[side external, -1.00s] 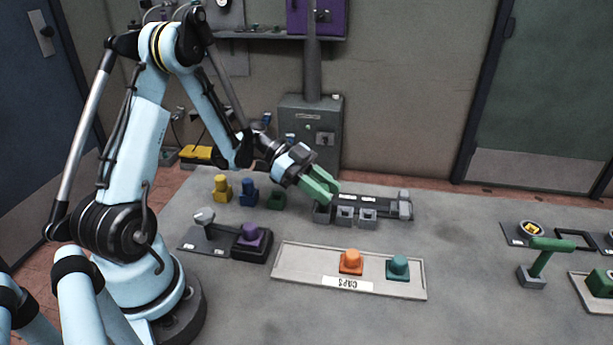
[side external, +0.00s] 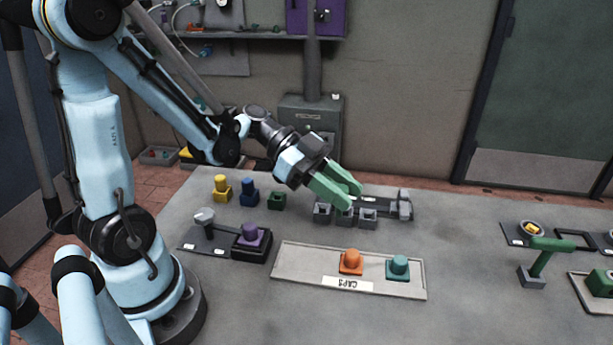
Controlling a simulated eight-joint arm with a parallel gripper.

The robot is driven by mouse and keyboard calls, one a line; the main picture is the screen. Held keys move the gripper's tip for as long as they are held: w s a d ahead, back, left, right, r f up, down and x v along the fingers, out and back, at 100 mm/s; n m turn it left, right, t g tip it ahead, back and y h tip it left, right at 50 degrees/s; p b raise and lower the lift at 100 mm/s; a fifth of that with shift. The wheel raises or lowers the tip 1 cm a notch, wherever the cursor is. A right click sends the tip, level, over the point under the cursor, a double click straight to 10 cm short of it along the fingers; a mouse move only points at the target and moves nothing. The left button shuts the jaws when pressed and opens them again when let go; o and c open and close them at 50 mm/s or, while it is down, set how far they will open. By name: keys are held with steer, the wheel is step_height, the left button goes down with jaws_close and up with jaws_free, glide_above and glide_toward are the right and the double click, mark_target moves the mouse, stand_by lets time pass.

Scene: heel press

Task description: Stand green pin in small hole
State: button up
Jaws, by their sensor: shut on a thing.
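My gripper (side external: 348,199) has green fingers pointing down and to the right, close over the row of small grey blocks. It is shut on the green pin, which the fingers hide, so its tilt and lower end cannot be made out. The grey blocks stand side by side: a left one (side external: 322,214), a middle one (side external: 344,217) partly behind the fingertips, and a right one (side external: 368,219). I cannot tell which has the small hole, or whether the pin touches one. A low green block (side external: 276,201) to the left has nothing standing in it.
Yellow (side external: 221,188) and blue (side external: 249,191) pieces stand left of the green block. A purple piece (side external: 251,235) and a caps tray (side external: 300,277) with orange and teal pieces lie in front. A dark rail (side external: 385,206) runs behind the grey blocks. A green hammer-shaped piece (side external: 545,255) stands right.

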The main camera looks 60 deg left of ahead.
steer(key=w+a+f, duration=0.3)
steer(key=w, duration=0.9)
steer(key=shift+s+a+f, duration=0.1)
steer(key=shift+s+f, duration=0.05)
steer(key=shift+f, duration=1.05)
steer(key=shift+s+a+f, duration=0.1)
steer(key=shift+f, duration=1.1)
steer(key=shift+f, duration=1.45)
steer(key=o, duration=1.1)
steer(key=v, duration=1.2)
steer(key=shift+s, duration=0.1)
steer(key=shift+d+r, duration=0.1)
